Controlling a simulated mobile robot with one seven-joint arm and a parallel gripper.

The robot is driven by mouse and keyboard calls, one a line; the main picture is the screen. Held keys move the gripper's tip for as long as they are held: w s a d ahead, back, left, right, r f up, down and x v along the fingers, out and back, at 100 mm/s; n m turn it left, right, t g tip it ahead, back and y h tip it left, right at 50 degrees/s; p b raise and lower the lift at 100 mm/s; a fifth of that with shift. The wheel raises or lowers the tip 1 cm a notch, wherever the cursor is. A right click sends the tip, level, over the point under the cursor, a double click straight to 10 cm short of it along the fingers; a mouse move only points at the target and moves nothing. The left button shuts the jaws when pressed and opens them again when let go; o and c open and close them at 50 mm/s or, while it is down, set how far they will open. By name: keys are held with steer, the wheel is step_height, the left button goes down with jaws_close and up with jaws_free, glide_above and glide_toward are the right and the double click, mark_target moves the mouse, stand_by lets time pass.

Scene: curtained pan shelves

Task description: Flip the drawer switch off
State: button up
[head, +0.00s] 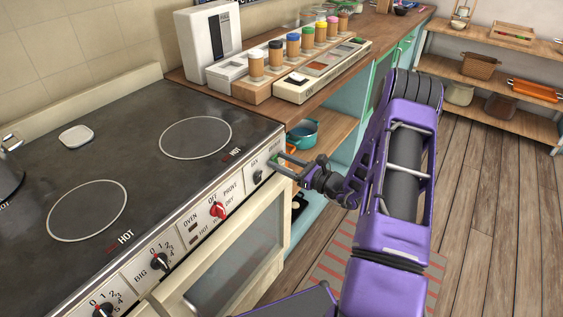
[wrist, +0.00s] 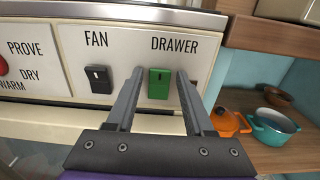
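The drawer switch (wrist: 159,84) is a small green rocker on the cream stove panel (wrist: 60,30), under the word DRAWER in the wrist view. My gripper (wrist: 160,74) is open, with one finger on each side of the green switch and nothing held. Whether the fingertips touch the panel cannot be told. In the head view my gripper (head: 282,165) reaches the right end of the stove's front panel, and the drawer switch is mostly hidden there. A black fan switch (wrist: 98,79) sits to the left of the left finger, under the word FAN.
A red oven knob (head: 218,210) and black burner knobs (head: 159,261) line the same panel. Right of the stove, an open shelf holds a teal pot (wrist: 273,127) and an orange pan (wrist: 228,122). Wooden floor (head: 490,200) lies open at the right.

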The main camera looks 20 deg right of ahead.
jaws_close()
steer(key=shift+f+b, duration=0.4)
steer(key=shift+b, duration=0.25)
steer(key=b, duration=0.1)
steer(key=t+b, duration=0.1)
steer(key=shift+s+d+f+t+y+b, duration=0.1)
steer(key=shift+f+t+y+b, duration=0.2)
steer(key=shift+f+y+b, duration=0.1)
steer(key=shift+t+y+b, duration=0.3)
steer(key=shift+t+b, duration=0.2)
steer(key=shift+b, duration=0.4)
steer(key=shift+r+y+b, duration=0.2)
steer(key=shift+y+b, duration=0.1)
steer(key=shift+y, duration=0.1)
steer(key=shift+o, duration=1.4)
jaws_free()
steer(key=shift+s+t, duration=0.1)
steer(key=shift+t, duration=0.2)
steer(key=v, duration=1.7)
steer(key=shift+s, duration=0.2)
